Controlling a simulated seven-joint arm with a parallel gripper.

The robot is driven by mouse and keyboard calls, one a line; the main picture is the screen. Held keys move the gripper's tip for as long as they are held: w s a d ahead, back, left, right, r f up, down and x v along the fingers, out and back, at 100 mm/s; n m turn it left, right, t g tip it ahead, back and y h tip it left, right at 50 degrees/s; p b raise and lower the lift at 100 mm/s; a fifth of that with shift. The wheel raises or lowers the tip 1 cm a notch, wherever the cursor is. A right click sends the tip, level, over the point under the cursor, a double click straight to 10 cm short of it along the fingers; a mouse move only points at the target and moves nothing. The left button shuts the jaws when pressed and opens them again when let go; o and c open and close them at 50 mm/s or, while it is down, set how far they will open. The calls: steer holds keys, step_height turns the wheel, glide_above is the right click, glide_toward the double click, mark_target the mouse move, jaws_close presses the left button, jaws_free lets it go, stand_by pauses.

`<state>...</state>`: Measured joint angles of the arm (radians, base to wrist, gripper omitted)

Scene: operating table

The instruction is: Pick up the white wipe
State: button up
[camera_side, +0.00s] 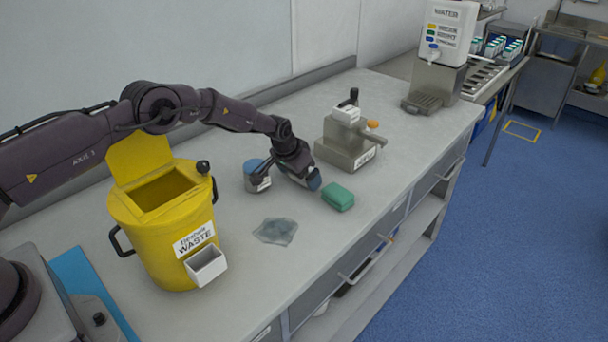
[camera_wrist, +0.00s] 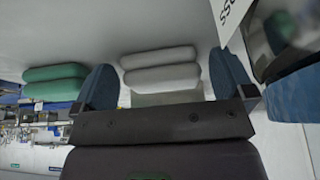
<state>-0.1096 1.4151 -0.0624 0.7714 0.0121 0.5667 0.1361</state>
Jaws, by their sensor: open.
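The white wipe (camera_wrist: 160,70) shows in the wrist view as two pale, rounded layers between my blue fingertips, with a gap on either side. My gripper (camera_wrist: 162,78) is open and low over the table, with nothing held. In the side view my gripper (camera_side: 289,179) is between the labelled can and the green sponge. There it hides most or all of the wipe. I cannot tell how far the fingertips are from the table.
A green sponge (camera_side: 338,197) lies just right of my gripper; a blue-topped can (camera_side: 257,176) stands close on its left. A crumpled clear sheet (camera_side: 275,231) and yellow waste bin (camera_side: 170,240) are nearer. A metal device (camera_side: 342,150) stands behind. The front right counter is clear.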

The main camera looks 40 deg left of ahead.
steer(key=shift+c, duration=0.2)
steer(key=c, duration=0.8)
